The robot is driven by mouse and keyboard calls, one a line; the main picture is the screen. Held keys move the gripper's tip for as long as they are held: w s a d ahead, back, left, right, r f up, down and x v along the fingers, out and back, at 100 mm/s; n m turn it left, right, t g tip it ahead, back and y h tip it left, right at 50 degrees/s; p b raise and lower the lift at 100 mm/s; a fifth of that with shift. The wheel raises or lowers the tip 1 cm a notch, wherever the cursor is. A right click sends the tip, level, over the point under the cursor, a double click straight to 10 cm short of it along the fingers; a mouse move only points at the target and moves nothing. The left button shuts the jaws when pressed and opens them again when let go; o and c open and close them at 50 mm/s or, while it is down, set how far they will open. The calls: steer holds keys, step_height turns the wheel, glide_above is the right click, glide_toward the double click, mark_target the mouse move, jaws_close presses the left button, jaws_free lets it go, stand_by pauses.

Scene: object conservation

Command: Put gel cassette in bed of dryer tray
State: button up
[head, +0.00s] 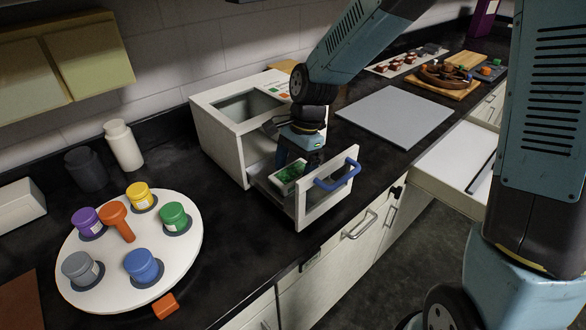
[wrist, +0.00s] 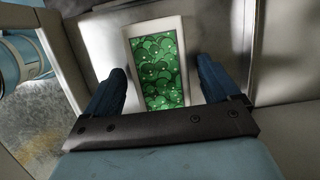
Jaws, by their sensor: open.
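The gel cassette, a white-framed rectangle with a green patterned face (head: 291,172), lies in the pulled-out dryer tray (head: 311,208). In the wrist view the cassette (wrist: 163,72) lies face up on the tray floor (wrist: 215,40), and its lower end is hidden by my gripper. My gripper (head: 284,160) reaches down into the tray over the cassette. In the wrist view its two dark blue fingers (wrist: 160,68) are open, one on each side of the cassette, with a visible gap on both sides. The tray front has a blue handle (head: 338,172).
The white dryer body (head: 223,137) stands behind the tray. A round white turntable (head: 188,240) with several colored jars is at the left. A grey mat (head: 394,115) lies clear at the right. An open white drawer (head: 447,172) juts out below the counter.

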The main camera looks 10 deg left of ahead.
mark_target(303, 165)
steer(key=v, duration=1.2)
steer(key=s+d+r+n+t+h, duration=0.15)
steer(key=d+r, duration=0.25)
steer(key=d, duration=0.4)
steer(key=s+d+r+n+t+y, duration=0.1)
steer(key=s+d+r+n+t, duration=0.2)
steer(key=d, duration=0.4)
steer(key=s+d+r+n+t+h, duration=0.1)
steer(key=s+d+r+n+t, duration=0.2)
steer(key=s+d, duration=0.6)
steer(key=shift+s+d+r, duration=0.25)
steer(key=shift+d+r, duration=0.15)
steer(key=shift+d, duration=1.9)
steer(key=shift+n+h, duration=0.25)
